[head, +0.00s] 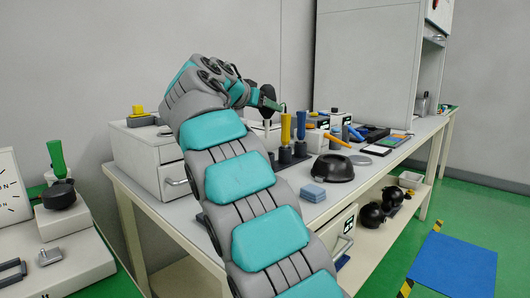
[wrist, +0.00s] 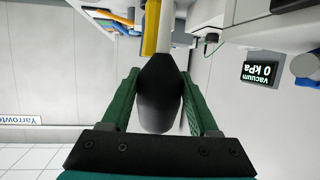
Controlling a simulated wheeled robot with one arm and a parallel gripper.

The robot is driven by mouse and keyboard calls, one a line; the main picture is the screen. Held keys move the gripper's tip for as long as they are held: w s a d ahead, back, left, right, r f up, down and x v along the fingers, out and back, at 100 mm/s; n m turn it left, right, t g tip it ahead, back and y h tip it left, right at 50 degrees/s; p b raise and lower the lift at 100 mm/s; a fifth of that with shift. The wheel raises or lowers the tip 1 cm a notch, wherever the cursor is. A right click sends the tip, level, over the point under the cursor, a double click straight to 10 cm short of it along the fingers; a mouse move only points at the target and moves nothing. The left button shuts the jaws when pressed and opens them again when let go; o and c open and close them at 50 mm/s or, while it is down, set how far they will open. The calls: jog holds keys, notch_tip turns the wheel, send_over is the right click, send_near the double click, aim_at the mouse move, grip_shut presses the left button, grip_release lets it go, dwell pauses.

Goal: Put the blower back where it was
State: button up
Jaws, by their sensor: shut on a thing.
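My gripper (wrist: 160,110) is shut on a dark, rounded, tapered thing that looks like the blower (wrist: 158,92). Its two green fingers press it from both sides. In the head view my gripper (head: 268,103) is at the end of my raised arm, above the back of the bench. The dark top of the blower (head: 266,92) shows beside the fingers there. My arm hides part of it, and I cannot tell whether its lower end touches anything.
A white drawer box (head: 150,155) stands left. A vacuum display (wrist: 260,72) is close by in the wrist view.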

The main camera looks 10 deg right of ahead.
aim_at(266, 137)
jog(key=shift+s+f+b, duration=0.1)
jog(key=shift+f+b, duration=0.3)
jog(key=shift+f, duration=4)
jog(key=shift+f+b, duration=0.2)
jog(key=shift+b, duration=0.1)
jog(key=o, duration=0.9)
jog(key=shift+r, duration=0.1)
jog(key=shift+r+p, duration=0.2)
jog(key=shift+p, duration=0.15)
jog(key=b+v, duration=0.1)
jog(key=v, duration=1.1)
jog(key=shift+f, duration=0.15)
